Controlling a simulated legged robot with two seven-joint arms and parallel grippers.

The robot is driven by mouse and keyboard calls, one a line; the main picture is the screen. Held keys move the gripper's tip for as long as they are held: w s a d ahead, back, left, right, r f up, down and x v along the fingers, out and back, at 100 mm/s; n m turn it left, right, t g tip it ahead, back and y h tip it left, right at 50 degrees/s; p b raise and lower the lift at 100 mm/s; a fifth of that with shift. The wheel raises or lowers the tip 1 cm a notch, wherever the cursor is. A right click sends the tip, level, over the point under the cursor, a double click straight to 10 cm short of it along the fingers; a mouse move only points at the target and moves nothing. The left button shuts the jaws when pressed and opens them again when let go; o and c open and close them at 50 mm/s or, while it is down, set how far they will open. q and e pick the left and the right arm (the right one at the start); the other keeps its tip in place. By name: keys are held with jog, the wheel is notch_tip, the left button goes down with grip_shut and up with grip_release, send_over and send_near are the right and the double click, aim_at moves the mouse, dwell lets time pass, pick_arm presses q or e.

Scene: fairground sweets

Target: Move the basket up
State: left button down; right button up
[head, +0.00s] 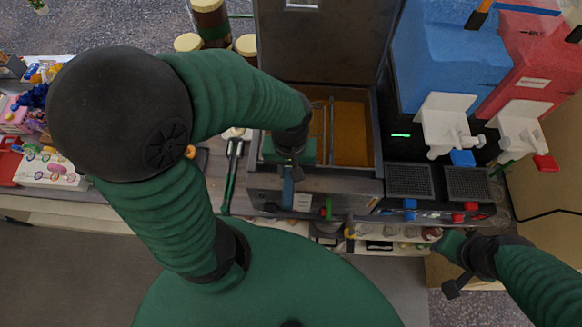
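A fryer well with orange-brown oil (352,135) stands in the middle of the head view, its dark lid raised behind it. Thin metal rods (330,125), which look like part of the basket, show in the well; most of the basket is hidden. A blue handle-like piece (288,192) hangs at the well's front left. My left gripper (290,166) points down at the top of this piece and seems to touch it; its grip cannot be made out. My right gripper (440,238) is at the lower right, by the front edge of the counter; its fingers are too small to read.
Blue (450,60) and red (525,65) slush tanks with white taps (445,125) stand right of the fryer. Below them are dark drip grilles (409,180). Jars (210,20) stand behind, and a green-handled tool (231,175) lies left of the fryer.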

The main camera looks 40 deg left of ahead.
pick_arm(q)
jog(key=shift+a+f, duration=0.1)
jog(key=shift+f, duration=0.4)
jog(key=shift+w+a, duration=0.1)
jog(key=shift+a, duration=0.1)
jog(key=c, duration=1.1)
grip_release()
jog(key=shift+d, duration=0.25)
notch_tip(320, 180, up, 17)
jog(key=shift+f+b, duration=0.1)
jog(key=shift+b, duration=0.45)
